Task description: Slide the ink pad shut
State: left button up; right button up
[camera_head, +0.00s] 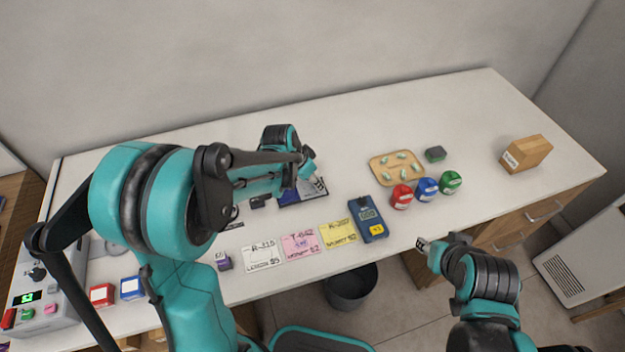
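A flat dark-blue item that looks like the ink pad (289,201) lies on the counter left of centre. My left arm and gripper cover much of it, so how far it is open is hidden. My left gripper (318,184) is over its right side; I cannot tell whether it touches, and its finger gap is too small to make out. My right gripper (422,244) hangs in front of the counter's front edge, away from the pad, with nothing visible in it. Its fingers are too small to judge.
Labelled cards (302,245) and a blue handheld device (368,219) lie near the front edge. Red (401,197), blue and green containers stand beside a wooden tray (375,171). The back of the counter is clear.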

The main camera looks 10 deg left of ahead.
pick_arm(q)
grip_shut()
jog(key=s+a, duration=0.1)
jog(key=a, duration=0.1)
jog(key=s+a, duration=0.1)
jog(key=a, duration=0.1)
jog(key=s+a, duration=0.1)
jog(key=a, duration=0.1)
jog(key=shift+s, duration=0.35)
grip_release()
jog(key=shift+s+a, duration=0.1)
jog(key=shift+a, duration=0.1)
jog(key=shift+d, duration=0.1)
jog(key=v, duration=1.2)
